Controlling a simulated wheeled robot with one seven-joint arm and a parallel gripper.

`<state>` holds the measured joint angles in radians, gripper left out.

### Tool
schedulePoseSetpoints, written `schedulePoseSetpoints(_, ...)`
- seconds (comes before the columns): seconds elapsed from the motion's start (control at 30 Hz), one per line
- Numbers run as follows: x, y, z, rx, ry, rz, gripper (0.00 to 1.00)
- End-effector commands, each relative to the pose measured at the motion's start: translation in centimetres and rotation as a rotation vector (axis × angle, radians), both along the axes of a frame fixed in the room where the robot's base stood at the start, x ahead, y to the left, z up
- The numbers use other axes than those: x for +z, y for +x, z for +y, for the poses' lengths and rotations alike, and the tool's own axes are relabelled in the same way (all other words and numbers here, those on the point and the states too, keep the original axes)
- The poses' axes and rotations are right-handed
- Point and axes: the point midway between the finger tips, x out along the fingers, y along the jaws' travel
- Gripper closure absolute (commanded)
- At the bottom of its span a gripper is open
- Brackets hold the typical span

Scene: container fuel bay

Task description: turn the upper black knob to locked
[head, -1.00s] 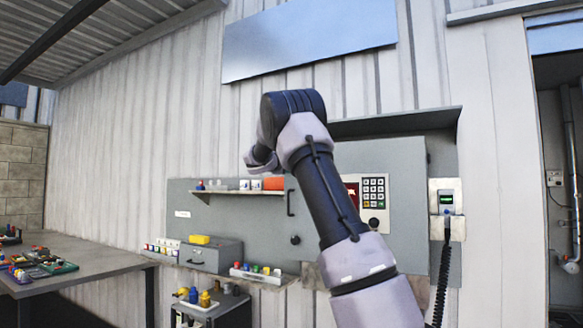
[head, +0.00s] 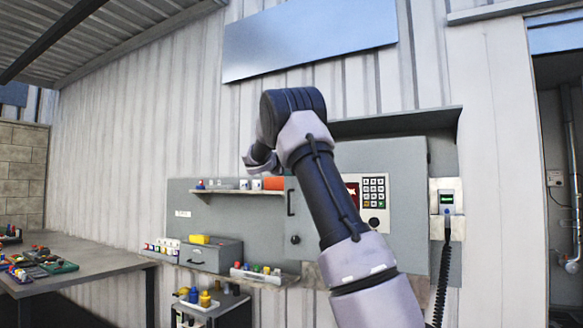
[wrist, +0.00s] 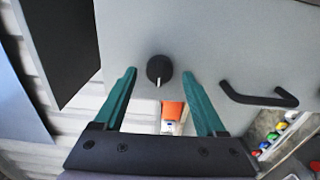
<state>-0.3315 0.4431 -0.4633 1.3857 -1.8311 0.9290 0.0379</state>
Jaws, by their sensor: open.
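In the wrist view the upper black knob (wrist: 159,69) sits on the grey cabinet door (wrist: 225,45). It is round, with a white pointer mark aimed toward the bottom of the picture. My gripper (wrist: 159,75) is open, its two green fingers on either side of the knob with gaps; I cannot tell its depth from the door. A black bar handle (wrist: 260,98) is to the right. In the head view my arm hides the upper knob; a lower black knob (head: 295,240) shows near the door's left edge.
A keypad (head: 374,190) is on the cabinet, with a handset (head: 446,203) at its right. A shelf (head: 238,192) holds small items and an orange object (head: 273,183), which also shows between my fingers (wrist: 172,112). A dark canopy edge (wrist: 65,45) is at left in the wrist view.

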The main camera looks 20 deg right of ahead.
Motion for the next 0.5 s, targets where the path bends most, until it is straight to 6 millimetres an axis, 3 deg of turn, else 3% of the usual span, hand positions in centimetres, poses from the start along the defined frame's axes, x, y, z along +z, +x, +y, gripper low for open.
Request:
schedulePoseSetpoints(0.3,0.0,-3.7,5.0,0.006,0.001,0.0,0.27)
schedulePoseSetpoints(0.5,0.0,-5.6,7.3,0.003,0.0,0.001,0.27)
